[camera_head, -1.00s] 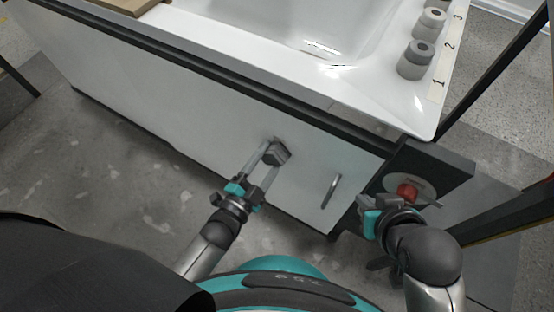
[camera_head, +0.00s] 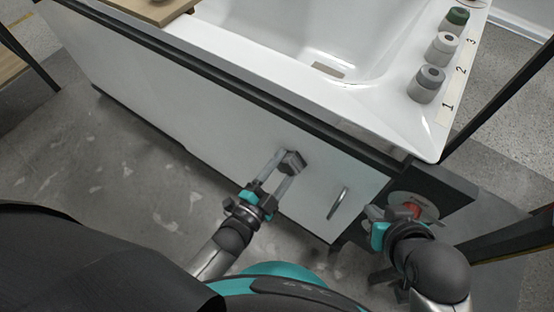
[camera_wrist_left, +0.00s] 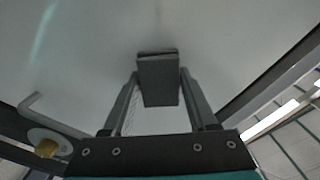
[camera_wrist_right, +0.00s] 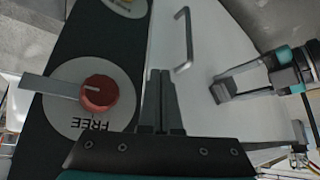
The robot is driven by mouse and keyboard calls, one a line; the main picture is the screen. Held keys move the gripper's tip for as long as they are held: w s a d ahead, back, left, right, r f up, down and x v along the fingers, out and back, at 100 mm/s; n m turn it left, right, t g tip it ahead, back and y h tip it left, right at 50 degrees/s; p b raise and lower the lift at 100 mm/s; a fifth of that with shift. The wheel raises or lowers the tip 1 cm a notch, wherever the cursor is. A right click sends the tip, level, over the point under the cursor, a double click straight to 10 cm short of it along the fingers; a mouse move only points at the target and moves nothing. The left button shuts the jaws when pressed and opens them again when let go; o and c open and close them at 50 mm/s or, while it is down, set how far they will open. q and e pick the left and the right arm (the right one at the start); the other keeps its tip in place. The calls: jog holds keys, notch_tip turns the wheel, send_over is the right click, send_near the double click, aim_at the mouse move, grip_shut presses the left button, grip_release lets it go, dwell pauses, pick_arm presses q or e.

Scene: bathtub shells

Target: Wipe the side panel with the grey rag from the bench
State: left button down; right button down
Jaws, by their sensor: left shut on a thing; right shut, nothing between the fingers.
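The white side panel (camera_head: 190,120) runs along the front of the bathtub shell below its dark rim. My left gripper (camera_head: 287,165) is shut on the grey rag (camera_head: 292,160), a small dark grey block in the head view. In the left wrist view the rag (camera_wrist_left: 158,80) sits between the two fingertips, its far end at the panel (camera_wrist_left: 90,50); contact looks likely there. My right gripper (camera_wrist_right: 161,80) is shut and empty. In the head view it (camera_head: 378,213) is beside the panel's right end, near the red knob.
A metal handle (camera_head: 338,202) sticks out of the panel right of the rag. A red knob (camera_wrist_right: 99,92) on a round plate marked FREE is on a dark post. Numbered grey knobs (camera_head: 427,85) stand on the tub rim. A wooden board (camera_head: 150,10) lies across the tub.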

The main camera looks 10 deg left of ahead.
pick_arm(q)
jog(key=shift+s+d, duration=0.35)
jog(key=shift+d, duration=0.35)
jog(key=shift+s+f, duration=0.1)
jog(key=shift+p+v, duration=0.5)
jog(key=shift+v, duration=2.4)
jog(key=shift+a, duration=0.1)
jog(key=v, duration=0.3)
jog(key=shift+p, duration=0.4)
